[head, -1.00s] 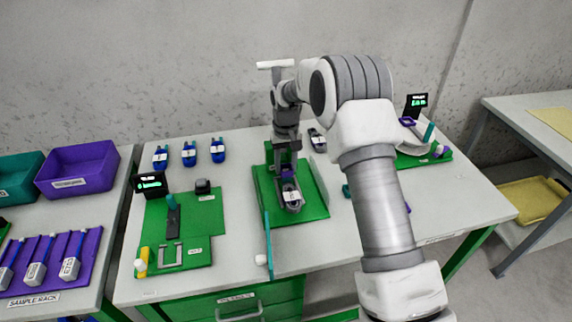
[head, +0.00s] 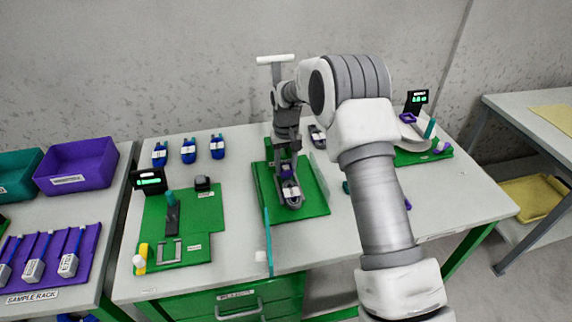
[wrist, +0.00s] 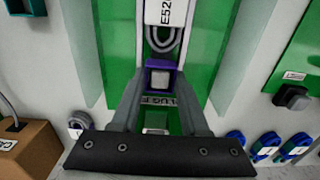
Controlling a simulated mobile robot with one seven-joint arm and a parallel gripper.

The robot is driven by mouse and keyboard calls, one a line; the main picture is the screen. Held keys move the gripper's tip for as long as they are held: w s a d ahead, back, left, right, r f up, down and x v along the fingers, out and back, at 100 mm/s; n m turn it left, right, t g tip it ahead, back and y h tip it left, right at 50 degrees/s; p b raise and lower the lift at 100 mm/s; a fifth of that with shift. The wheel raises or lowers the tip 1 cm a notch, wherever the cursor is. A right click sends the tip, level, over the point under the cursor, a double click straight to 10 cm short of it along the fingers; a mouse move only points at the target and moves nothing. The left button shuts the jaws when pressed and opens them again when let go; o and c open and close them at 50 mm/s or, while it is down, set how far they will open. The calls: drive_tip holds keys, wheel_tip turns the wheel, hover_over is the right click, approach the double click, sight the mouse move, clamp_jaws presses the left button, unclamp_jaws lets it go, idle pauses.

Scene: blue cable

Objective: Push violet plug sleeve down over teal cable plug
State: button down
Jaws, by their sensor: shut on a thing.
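The violet plug sleeve (wrist: 160,65) shows in the wrist view as a violet collar around a pale square piece (wrist: 160,79). My gripper (wrist: 160,88) is shut on the sleeve, one finger at each side. In the head view my gripper (head: 287,164) points down over the green fixture board (head: 315,203), with the violet sleeve (head: 287,177) small between the fingers. A grey housing (head: 292,201) with a white label lies just in front. I cannot make out the teal cable plug; it may be hidden by the sleeve or fingers.
A green board (head: 200,212) with a small display (head: 149,180) lies left. A second display (head: 417,100) stands at the right. Bare table lies between the boards.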

drive_tip(key=shift+f+b, duration=0.3)
drive_tip(key=shift+f, duration=0.35)
idle(0.4)
drive_tip(key=shift+c, duration=1.7)
unclamp_jaws()
drive_tip(key=shift+r, duration=0.15)
drive_tip(key=shift+r+p, duration=2.45)
drive_tip(key=shift+r, duration=1.45)
